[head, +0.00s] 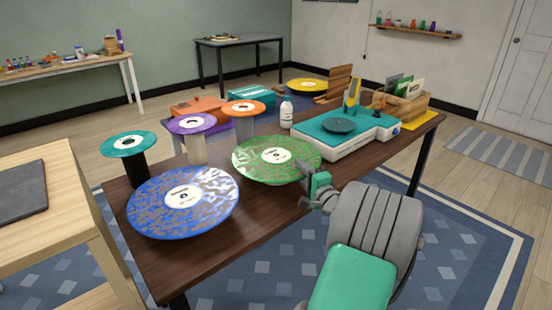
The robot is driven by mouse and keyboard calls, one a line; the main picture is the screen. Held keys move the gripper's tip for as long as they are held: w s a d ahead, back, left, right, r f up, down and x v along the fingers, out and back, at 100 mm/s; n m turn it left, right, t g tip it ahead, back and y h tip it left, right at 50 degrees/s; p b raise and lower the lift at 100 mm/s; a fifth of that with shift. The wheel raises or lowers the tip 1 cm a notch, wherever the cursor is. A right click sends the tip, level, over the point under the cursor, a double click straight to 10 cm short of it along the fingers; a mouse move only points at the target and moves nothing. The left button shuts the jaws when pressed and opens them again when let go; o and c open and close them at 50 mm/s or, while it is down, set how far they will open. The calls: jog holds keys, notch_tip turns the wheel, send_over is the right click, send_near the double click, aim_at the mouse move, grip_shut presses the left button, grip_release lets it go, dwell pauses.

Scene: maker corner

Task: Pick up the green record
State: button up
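The green record (252,167), speckled with a pale label, lies on the dark wooden table (262,222), near its middle. It looks raised a little above the table top; what is under it is hidden. My gripper (304,180) is at the record's right front edge, with the fingers pointing toward the rim. The fingers are small and partly hidden by the gripper's own body, so I cannot tell whether they are open or around the rim.
A blue record (150,205) lies to the left. Teal (112,148), purple (180,128) and orange (232,107) records stand on posts behind. A white turntable (365,137), a bottle (286,114) and a wooden crate (415,101) are to the right. The front right table strip is bare.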

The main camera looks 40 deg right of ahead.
jog(key=shift+c, duration=0.3)
grip_shut()
dwell(1.1)
